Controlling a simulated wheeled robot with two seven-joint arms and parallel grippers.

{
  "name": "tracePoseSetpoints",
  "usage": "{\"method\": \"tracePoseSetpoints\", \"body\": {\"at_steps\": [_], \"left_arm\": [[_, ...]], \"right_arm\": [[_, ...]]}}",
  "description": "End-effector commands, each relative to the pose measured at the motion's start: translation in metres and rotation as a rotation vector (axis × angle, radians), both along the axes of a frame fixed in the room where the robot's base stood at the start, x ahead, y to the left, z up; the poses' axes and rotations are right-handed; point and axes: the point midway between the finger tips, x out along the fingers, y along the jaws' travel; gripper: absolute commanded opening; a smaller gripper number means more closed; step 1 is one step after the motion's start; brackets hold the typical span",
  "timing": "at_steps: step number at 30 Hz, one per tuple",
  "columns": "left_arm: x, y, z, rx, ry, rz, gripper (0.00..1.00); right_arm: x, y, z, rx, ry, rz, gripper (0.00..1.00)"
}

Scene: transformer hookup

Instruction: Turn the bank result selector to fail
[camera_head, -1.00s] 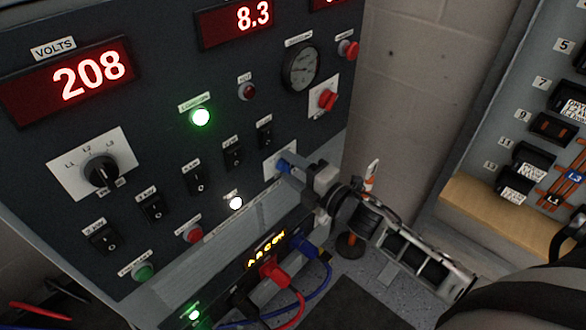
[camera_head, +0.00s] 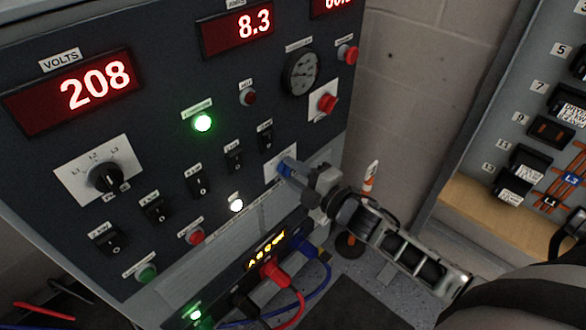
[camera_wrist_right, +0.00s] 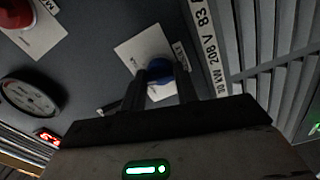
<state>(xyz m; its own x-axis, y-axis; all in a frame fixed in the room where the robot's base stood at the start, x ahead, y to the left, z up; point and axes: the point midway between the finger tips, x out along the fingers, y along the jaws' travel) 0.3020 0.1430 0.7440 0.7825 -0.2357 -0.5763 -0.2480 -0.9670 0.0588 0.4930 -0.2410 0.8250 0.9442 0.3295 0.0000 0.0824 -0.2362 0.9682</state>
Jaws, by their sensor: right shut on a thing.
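The bank result selector is a blue knob (camera_head: 285,167) on a white plate (camera_head: 272,170) at the lower right of the dark panel. In the right wrist view the blue knob (camera_wrist_right: 160,70) sits between my two dark fingers, in front of its white plate (camera_wrist_right: 140,45). My right gripper (camera_head: 290,170) reaches in from the right and is shut on the knob. The fingers hide part of the knob and of the plate's markings, so I cannot read its position. My left gripper is not in view.
Red knob (camera_head: 327,103), round gauge (camera_head: 300,74) and black switches (camera_head: 197,187) are close by on the panel. Red and blue plugs (camera_head: 275,272) with cables stick out below my gripper. A breaker panel (camera_head: 540,120) stands at the right.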

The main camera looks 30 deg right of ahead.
Motion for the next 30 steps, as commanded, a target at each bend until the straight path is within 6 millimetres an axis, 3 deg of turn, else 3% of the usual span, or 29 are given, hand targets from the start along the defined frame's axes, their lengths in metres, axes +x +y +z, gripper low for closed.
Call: {"method": "tracePoseSetpoints", "body": {"at_steps": [15,30], "left_arm": [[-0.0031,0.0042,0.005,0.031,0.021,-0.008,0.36],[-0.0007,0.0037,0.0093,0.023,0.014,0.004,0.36]], "right_arm": [[-0.0004,0.0001,0.0004,0.383,0.136,0.0,0.07],[-0.0003,-0.0003,-0.0011,0.516,0.182,-0.002,0.07]]}}
